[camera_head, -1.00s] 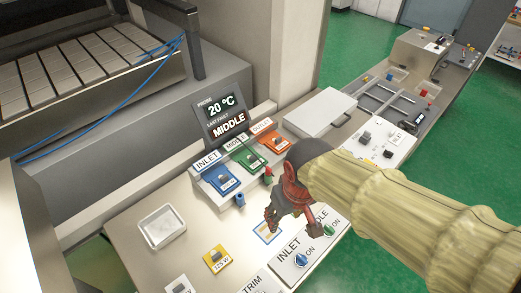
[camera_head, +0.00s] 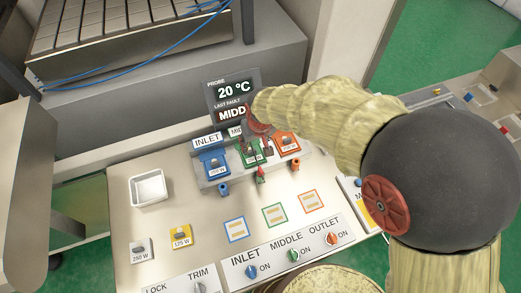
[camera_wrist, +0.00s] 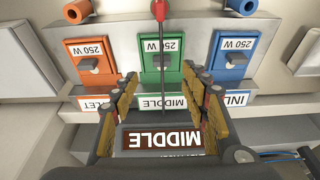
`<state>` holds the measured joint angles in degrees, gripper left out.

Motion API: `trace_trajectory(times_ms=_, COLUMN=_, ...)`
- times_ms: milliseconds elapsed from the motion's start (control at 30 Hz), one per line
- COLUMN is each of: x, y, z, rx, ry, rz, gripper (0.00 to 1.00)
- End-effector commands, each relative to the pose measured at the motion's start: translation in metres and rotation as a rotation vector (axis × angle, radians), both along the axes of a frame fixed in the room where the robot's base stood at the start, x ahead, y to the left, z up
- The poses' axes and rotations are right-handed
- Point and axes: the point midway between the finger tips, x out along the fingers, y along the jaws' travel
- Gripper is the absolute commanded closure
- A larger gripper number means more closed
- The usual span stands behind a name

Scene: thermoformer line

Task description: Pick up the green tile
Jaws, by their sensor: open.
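The green tile (camera_head: 251,157) sits in the middle slot of the sloped holder, between a blue tile (camera_head: 213,163) and an orange tile (camera_head: 287,143). In the wrist view, which is upside down, the green tile (camera_wrist: 168,62) carries a grey knob and a "250 W" label. My gripper (camera_head: 256,146) is over the middle slot and partly hides the tile in the head view. In the wrist view my gripper (camera_wrist: 165,82) is open and empty, its fingers spread to either side of the tile's lower part. Contact with the tile cannot be told.
A white tray (camera_head: 150,188), a yellow tile (camera_head: 181,238) and a white tile (camera_head: 141,249) lie left. Three outlined squares mark the panel in front.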

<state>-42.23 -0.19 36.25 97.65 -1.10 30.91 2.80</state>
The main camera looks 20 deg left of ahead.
Motion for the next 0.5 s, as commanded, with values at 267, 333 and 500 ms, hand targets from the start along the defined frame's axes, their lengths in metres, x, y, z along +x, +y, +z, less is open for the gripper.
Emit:
trace_trajectory(times_ms=267, x=0.005, y=0.004, z=-0.026, rx=0.001, ry=0.0, rz=-0.003, gripper=0.55)
trace_trajectory(times_ms=333, x=0.006, y=0.005, z=-0.029, rx=0.001, ry=0.0, rz=-0.003, gripper=0.55)
trace_trajectory(times_ms=500, x=0.01, y=0.009, z=-0.048, rx=0.0, ry=0.001, rz=-0.003, gripper=0.55)
